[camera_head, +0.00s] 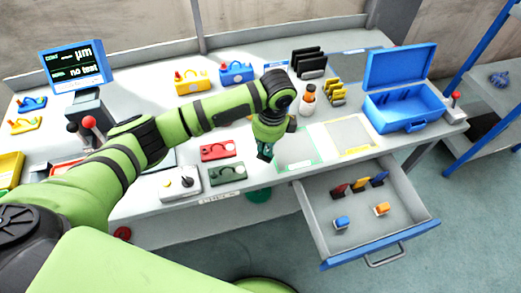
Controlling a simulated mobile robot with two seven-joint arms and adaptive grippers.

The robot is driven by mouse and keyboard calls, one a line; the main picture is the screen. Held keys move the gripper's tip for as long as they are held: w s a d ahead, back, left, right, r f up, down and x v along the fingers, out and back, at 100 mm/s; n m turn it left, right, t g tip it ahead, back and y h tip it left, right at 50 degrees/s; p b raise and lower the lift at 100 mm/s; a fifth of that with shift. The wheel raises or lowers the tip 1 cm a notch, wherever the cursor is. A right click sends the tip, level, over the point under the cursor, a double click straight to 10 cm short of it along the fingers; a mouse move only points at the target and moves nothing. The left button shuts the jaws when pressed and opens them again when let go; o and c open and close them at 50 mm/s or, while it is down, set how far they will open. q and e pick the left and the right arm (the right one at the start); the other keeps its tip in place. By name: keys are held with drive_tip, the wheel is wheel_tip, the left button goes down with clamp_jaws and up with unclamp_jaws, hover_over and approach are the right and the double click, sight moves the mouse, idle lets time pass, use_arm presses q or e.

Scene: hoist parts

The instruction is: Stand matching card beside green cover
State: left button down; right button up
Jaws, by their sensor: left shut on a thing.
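My left gripper (265,146) points down over the bench, just right of the red cover and above the front edge area. It is shut on a small dark green piece, the card (265,154), mostly hidden by the fingers. The green cover (227,173) lies on the bench near its front edge, to the lower left of the gripper and apart from it. The red cover (218,150) lies behind the green one. My right gripper is not in view.
An open drawer (345,227) below holds several coloured pieces. A green-outlined mat (297,150) and a yellow-outlined mat (352,137) lie bare right of the gripper. A grey switch box (165,185) stands left of the green cover. An open blue case (405,107) stands at right.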

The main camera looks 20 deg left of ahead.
sight(261, 157)
use_arm(q)
drive_tip(key=shift+s+a+f, duration=0.3)
drive_tip(key=shift+a+f, duration=0.1)
drive_tip(key=shift+f+p, duration=0.5)
drive_tip(key=shift+f, duration=1.45)
drive_tip(key=shift+f, duration=0.15)
drive_tip(key=c, duration=1.3)
unclamp_jaws()
drive_tip(key=shift+c, duration=0.2)
wheel_tip(261, 157, up, 12)
drive_tip(key=d+b, duration=0.1)
drive_tip(key=shift+s+d, duration=0.15)
drive_tip(key=shift+d, duration=0.1)
